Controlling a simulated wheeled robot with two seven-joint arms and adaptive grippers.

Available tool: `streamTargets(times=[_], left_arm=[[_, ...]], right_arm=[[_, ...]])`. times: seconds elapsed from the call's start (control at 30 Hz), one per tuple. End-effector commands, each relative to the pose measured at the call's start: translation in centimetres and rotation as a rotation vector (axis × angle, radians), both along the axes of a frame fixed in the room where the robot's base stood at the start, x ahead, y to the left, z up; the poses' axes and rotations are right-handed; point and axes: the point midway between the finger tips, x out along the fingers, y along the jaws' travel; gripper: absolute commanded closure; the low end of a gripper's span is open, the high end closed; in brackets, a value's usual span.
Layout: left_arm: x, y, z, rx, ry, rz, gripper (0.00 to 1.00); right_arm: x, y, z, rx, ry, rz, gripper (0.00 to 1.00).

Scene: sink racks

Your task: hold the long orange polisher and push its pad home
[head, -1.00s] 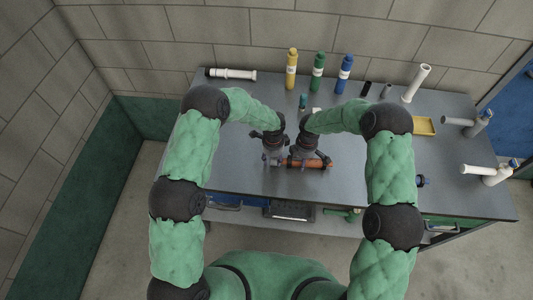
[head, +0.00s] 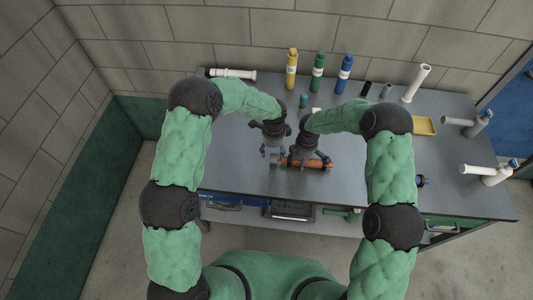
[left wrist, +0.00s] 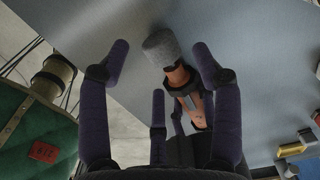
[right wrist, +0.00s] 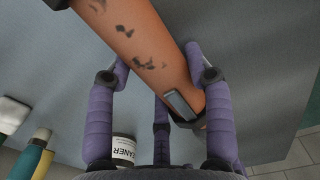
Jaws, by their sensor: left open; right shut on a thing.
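The long orange polisher (head: 320,163) lies across the bench in the head view, with dark marks on its body (right wrist: 125,35) in the right wrist view. My right gripper (head: 305,158) is shut around it, its fingers on either side of the body. The grey round pad (left wrist: 160,47) is at the polisher's left end, beyond a short orange neck and dark collar. I cannot tell whether it is fully seated. My left gripper (head: 272,152) is open and empty near that end. In the left wrist view the pad shows between its spread fingers, apart from them.
Yellow (head: 291,70), green (head: 317,72) and blue (head: 344,72) bottles stand at the back of the bench. A white tube (head: 232,74) lies back left. A yellow tray (head: 424,125) and more white pipe pieces (head: 478,170) are at right. The bench's left part is clear.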

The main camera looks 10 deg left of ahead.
Motion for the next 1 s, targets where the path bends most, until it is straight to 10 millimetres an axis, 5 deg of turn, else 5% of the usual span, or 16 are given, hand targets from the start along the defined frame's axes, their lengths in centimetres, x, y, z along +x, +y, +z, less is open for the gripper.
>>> streamTargets(times=[0.37,0.57,0.63,1.0], left_arm=[[0.0,0.0,0.8,0.001,0.001,0.0,0.35],[0.0,0.3,0.8,-0.004,0.004,0.05,0.86],[0.0,0.6,0.9,-0.011,0.009,0.121,1.0],[0.0,3.5,1.7,-0.066,0.084,0.857,1.0]], right_arm=[[-0.1,-0.1,-0.1,-0.001,0.002,-0.001,0.77],[-0.1,-0.1,-0.1,-0.001,0.002,0.0,0.77],[-0.1,-0.1,-0.1,-0.001,0.002,0.0,0.77],[-0.1,-0.1,-0.1,-0.001,0.002,0.0,0.77]])
